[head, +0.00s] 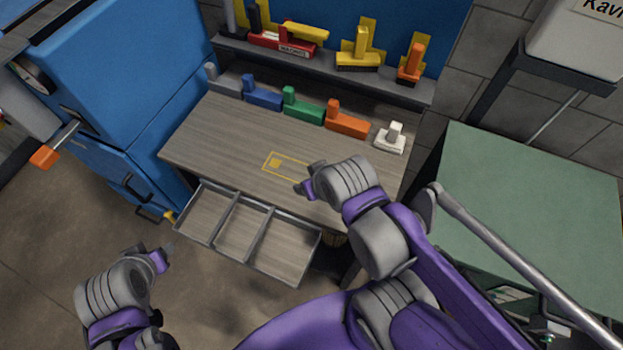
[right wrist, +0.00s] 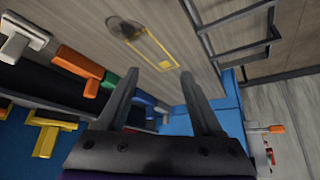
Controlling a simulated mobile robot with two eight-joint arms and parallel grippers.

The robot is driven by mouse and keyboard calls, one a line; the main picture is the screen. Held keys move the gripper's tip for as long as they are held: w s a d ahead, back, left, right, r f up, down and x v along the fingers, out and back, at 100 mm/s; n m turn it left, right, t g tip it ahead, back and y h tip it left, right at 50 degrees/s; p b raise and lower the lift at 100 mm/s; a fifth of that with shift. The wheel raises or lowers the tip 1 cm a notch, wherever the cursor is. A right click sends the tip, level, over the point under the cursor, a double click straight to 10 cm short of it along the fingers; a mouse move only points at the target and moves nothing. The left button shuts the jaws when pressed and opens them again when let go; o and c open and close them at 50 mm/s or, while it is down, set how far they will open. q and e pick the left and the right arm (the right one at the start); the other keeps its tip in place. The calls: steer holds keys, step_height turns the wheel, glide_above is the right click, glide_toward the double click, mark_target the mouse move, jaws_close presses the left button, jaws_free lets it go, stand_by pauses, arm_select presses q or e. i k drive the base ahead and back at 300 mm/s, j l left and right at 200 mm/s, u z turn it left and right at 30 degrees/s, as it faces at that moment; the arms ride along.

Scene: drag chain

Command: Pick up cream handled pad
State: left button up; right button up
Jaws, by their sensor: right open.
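The cream handled pad (head: 390,139) sits upright on the right end of the wooden worktop, its grip sticking up from a flat base. It also shows at the upper left of the right wrist view (right wrist: 22,38). My right gripper (head: 311,181) is above the worktop's front part, to the left of the pad and apart from it. In the right wrist view its two fingers (right wrist: 160,82) are spread with nothing between them. My left gripper (head: 164,256) hangs left of the open drawer, far from the pad; its finger gap is not clear.
Orange (head: 347,118), green (head: 302,106), blue (head: 262,93) and grey (head: 222,80) handled blocks stand in a row left of the pad. A shelf (head: 330,70) with brushes runs behind. A divided drawer (head: 248,232) juts out in front. A yellow outline (head: 268,163) marks clear worktop.

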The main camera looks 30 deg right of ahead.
mark_target(391, 141)
steer(key=z, duration=1.7)
steer(key=l, duration=0.1)
